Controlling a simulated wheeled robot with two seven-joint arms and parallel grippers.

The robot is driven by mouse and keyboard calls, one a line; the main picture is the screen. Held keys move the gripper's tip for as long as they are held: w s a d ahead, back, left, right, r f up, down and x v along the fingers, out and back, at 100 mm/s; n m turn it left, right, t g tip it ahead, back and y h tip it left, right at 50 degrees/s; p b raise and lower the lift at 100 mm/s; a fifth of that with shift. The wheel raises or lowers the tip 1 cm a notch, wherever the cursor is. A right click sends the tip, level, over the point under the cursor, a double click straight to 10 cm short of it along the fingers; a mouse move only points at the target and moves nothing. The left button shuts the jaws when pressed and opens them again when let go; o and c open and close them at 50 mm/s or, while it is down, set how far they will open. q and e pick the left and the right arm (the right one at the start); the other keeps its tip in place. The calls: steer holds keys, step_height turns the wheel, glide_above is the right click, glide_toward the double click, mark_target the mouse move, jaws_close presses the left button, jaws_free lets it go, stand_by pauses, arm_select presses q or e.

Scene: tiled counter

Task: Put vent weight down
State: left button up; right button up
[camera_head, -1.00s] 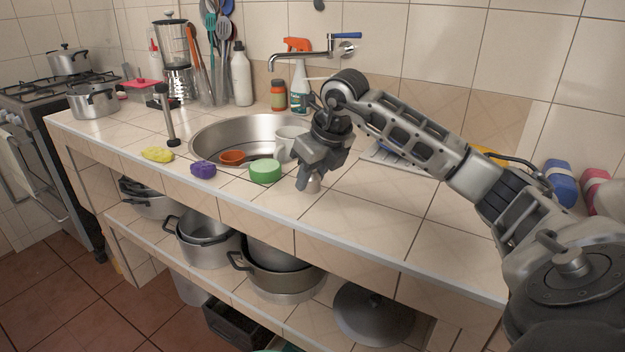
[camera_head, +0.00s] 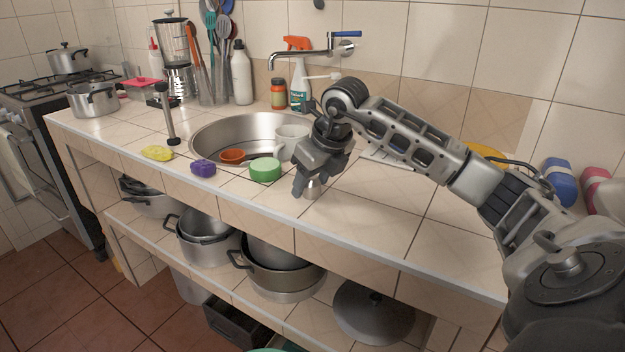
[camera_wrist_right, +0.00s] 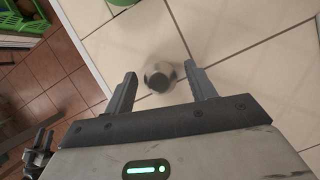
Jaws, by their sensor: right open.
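The vent weight, a small grey metal piece with a dark top, stands on the tiled counter (camera_head: 365,222) near its front edge. In the head view the weight (camera_head: 315,189) is partly hidden by my right gripper (camera_head: 308,190), which points down over it. In the right wrist view the weight (camera_wrist_right: 160,76) is between and just beyond the two fingertips of the gripper (camera_wrist_right: 163,82). The fingers are open, with a visible gap on each side of the weight. My left gripper does not show in the head view.
A purple sponge (camera_head: 203,168), a yellow sponge (camera_head: 157,153) and the sink (camera_head: 215,127) with a white mug (camera_head: 291,142) are further left.

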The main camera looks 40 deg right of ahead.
steer(key=v, duration=1.2)
steer(key=shift+w, duration=0.1)
